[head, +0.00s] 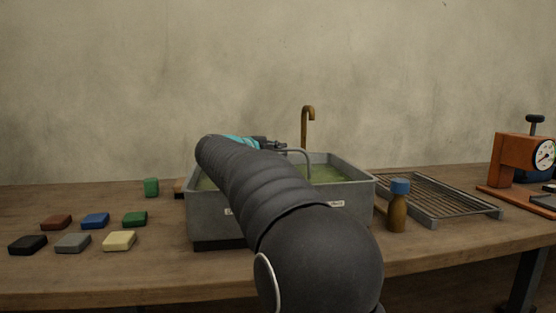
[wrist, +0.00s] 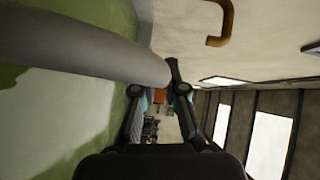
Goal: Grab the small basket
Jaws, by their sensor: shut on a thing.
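My gripper (head: 275,145) is above the grey tub (head: 360,195) of green liquid, reached over by my dark ribbed arm. A thin grey arched handle (head: 308,160) runs from the gripper's tip down into the tub. In the wrist view, a thick grey bar (wrist: 85,45), apparently this handle, meets the fingers of my gripper (wrist: 158,88). The gripper is shut on it. The small basket's body is not seen; my arm, the tub wall or the cloudy green liquid may hide it.
A brown tap (head: 308,125) rises behind the tub. A blue-capped bottle (head: 399,210) and a wire rack (head: 440,197) stand to the right, with an orange gauge device (head: 525,160) beyond. Several coloured blocks (head: 95,220) and a green cylinder (head: 151,187) lie left.

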